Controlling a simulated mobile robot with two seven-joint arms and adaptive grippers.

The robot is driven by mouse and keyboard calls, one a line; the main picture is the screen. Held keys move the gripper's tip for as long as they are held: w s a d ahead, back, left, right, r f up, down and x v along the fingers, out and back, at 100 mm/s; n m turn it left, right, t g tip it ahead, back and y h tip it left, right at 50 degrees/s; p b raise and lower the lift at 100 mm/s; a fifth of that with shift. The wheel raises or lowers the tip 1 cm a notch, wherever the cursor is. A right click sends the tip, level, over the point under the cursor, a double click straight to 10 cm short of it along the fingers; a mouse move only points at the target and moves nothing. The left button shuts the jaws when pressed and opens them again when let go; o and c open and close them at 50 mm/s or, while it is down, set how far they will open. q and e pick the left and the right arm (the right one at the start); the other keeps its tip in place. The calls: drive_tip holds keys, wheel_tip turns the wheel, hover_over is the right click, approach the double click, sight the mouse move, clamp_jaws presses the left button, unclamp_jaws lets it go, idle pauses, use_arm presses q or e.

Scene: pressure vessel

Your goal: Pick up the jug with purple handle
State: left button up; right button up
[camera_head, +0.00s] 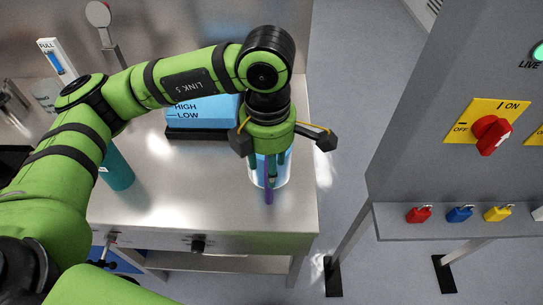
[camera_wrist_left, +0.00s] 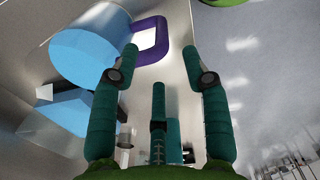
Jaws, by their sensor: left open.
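The jug (camera_head: 284,174) is clear with light blue contents and stands near the right front of the steel table. Its purple handle (camera_head: 269,192) faces the front edge. My left gripper (camera_head: 270,162) points down over the jug with its teal fingers open, hiding much of it. In the left wrist view the blue jug (camera_wrist_left: 88,48) is at upper left and its purple handle (camera_wrist_left: 152,54) shows beyond and between the spread fingertips of my left gripper (camera_wrist_left: 160,62). Whether a finger touches the handle I cannot tell. My right gripper is not in view.
A blue block marked HIGH and LOW (camera_head: 208,108) on a black base stands behind the jug. A teal bottle (camera_head: 117,170) stands to the left. A grey cabinet (camera_head: 440,75) with a red switch (camera_head: 491,134) and coloured padlocks is at right, across a floor gap.

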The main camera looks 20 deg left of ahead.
use_arm(q)
drive_tip(key=shift+s+f+p, duration=0.15)
drive_tip(key=shift+f+p, duration=0.3)
drive_tip(key=shift+f, duration=0.35)
wheel_tip(320, 180, down, 5)
drive_tip(key=shift+r+p, duration=0.2)
drive_tip(key=shift+p, duration=0.85)
drive_tip(key=shift+f, duration=0.25)
clamp_jaws()
